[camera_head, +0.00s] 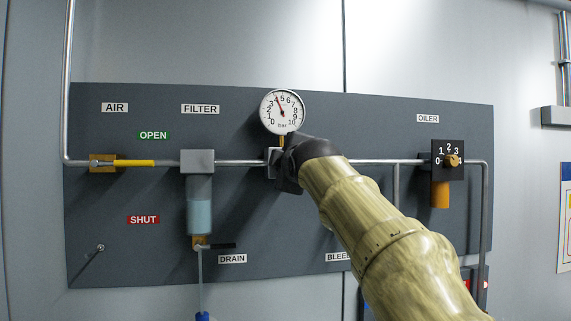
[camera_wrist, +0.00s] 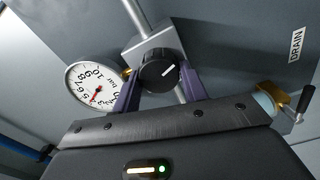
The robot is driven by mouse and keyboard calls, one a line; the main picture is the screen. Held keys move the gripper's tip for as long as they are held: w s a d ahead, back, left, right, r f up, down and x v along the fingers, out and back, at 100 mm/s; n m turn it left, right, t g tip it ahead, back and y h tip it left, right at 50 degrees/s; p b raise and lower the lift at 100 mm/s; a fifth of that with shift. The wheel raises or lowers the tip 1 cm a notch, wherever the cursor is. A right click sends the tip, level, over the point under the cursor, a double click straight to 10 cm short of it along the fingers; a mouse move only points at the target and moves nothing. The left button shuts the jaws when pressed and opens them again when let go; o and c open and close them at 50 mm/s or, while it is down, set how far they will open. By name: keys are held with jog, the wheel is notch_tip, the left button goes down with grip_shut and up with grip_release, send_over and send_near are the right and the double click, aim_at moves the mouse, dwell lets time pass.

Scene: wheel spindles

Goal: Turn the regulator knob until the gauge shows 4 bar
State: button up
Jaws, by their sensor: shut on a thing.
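The round white pressure gauge (camera_head: 282,112), marked in bar, sits above the pipe at the panel's middle. Its red needle points up and slightly left, close to the 4 and left of the 5. The gauge (camera_wrist: 94,88) also shows in the wrist view, turned and at a slant. The black regulator knob (camera_wrist: 158,71) with a white index line is between the purple fingers of my gripper (camera_wrist: 158,85), which is shut on it. In the head view my arm hides the knob, and my dark gripper (camera_head: 290,165) is at the regulator just below the gauge.
Left of the regulator are the filter bowl (camera_head: 200,205), its drain valve (camera_head: 201,244), and the yellow air lever (camera_head: 134,163), horizontal. The oiler (camera_head: 440,192) with a brass knob (camera_head: 452,160) is right. My arm partly covers the BLEED label (camera_head: 338,257).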

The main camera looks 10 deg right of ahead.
jog(key=o, duration=1)
jog(key=shift+c, duration=0.2)
jog(key=s+b, duration=0.8)
jog(key=s, duration=0.9)
jog(key=shift+s, duration=0.2)
